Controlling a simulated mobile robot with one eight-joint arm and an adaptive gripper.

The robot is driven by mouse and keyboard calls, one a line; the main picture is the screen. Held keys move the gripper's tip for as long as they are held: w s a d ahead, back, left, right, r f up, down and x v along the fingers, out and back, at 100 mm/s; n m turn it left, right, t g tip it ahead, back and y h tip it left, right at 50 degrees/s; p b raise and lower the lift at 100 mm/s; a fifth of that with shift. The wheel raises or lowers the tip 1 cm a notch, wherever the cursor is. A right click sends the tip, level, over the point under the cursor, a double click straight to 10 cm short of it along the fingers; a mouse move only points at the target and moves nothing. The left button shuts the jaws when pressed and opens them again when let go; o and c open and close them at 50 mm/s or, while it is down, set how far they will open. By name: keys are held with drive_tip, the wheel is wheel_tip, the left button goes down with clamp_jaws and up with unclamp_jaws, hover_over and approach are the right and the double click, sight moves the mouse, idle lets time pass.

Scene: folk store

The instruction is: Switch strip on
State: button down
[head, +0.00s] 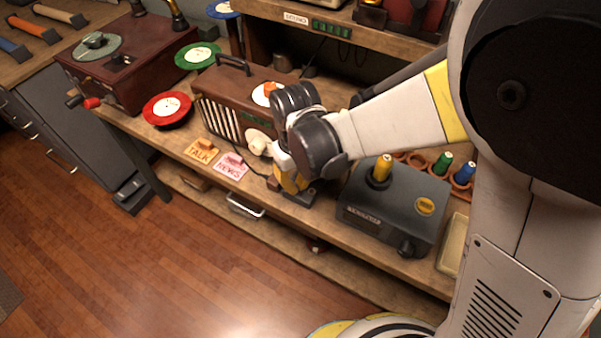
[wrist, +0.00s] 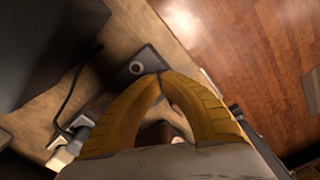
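The strip (head: 300,197) is a dark block near the bench's front edge in the head view, mostly hidden behind my gripper. In the wrist view its dark end (wrist: 147,62) shows a round light button or switch (wrist: 136,68). My gripper (wrist: 162,82) has two yellow fingers whose tips meet just beside that round part, with nothing visible between them. Whether the tips touch the strip cannot be told. In the head view my gripper (head: 290,183) points down over the strip. The strip's middle is hidden by the fingers.
A dark grey box (head: 385,215) with a yellow spool stands right of the strip. A brown radio (head: 235,105) and TALK (head: 202,152) and NEWS (head: 231,167) cards lie left. A plug (wrist: 78,125) and black cord sit beside the strip. Wooden floor lies in front.

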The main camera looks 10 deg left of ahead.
drive_tip(key=shift+r+p, duration=2.55)
drive_tip(key=shift+r, duration=0.95)
drive_tip(key=s+d+r+m+t+b, duration=0.1)
drive_tip(key=d+r, duration=0.3)
drive_tip(key=d, duration=0.4)
drive_tip(key=s+d+r+m+t+b, duration=0.1)
drive_tip(key=s+d+r+m+t, duration=0.1)
drive_tip(key=d, duration=0.7)
drive_tip(key=s+d+r+m+t+b, duration=0.1)
drive_tip(key=d+r+m+t, duration=0.3)
drive_tip(key=d, duration=0.4)
drive_tip(key=shift+s+d+r+b, duration=0.25)
drive_tip(key=shift+s+r+b, duration=0.05)
drive_tip(key=shift+s+r, duration=0.5)
